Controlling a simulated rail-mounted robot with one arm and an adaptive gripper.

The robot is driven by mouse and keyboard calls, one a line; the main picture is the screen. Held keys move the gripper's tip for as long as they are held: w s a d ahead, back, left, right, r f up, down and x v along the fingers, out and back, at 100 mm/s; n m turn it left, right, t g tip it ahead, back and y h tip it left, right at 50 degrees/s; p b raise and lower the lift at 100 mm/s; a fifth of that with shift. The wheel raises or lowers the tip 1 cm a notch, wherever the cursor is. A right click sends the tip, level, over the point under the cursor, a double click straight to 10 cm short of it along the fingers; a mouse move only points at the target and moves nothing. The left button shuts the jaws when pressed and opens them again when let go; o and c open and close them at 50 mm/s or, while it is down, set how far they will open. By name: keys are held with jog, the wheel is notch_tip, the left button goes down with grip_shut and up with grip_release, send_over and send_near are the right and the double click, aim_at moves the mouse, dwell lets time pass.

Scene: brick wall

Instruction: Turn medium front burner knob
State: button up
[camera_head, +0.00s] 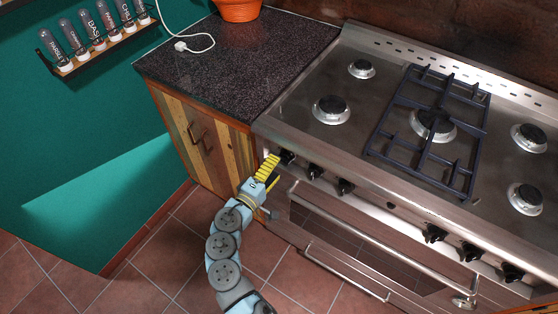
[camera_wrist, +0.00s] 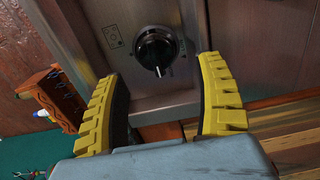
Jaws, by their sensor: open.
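The stove (camera_head: 385,185) has a row of black knobs along its front panel. My gripper (camera_head: 272,170), with yellow ridged fingers, is at the leftmost knob (camera_head: 287,157). Two more knobs (camera_head: 314,171) (camera_head: 345,187) sit to its right. In the wrist view a black knob (camera_wrist: 154,48) with a light pointer shows beyond and between the spread fingertips (camera_wrist: 161,75). The gripper is open and appears empty, the knob seeming apart from both fingers. A small printed burner diagram (camera_wrist: 114,37) is beside the knob. The front left burner (camera_head: 332,110) shows no flame.
Several more knobs (camera_head: 434,233) are farther right, above the oven door handle (camera_head: 370,235). A wooden cabinet (camera_head: 203,140) with a dark countertop (camera_head: 240,62) stands left of the stove. A spice rack (camera_head: 100,35) hangs on the green wall. Tiled floor lies in front.

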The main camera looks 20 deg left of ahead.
jog(key=s, duration=0.4)
jog(key=shift+s+a+r, duration=0.15)
jog(key=shift+s+a, duration=0.05)
jog(key=shift+a, duration=0.15)
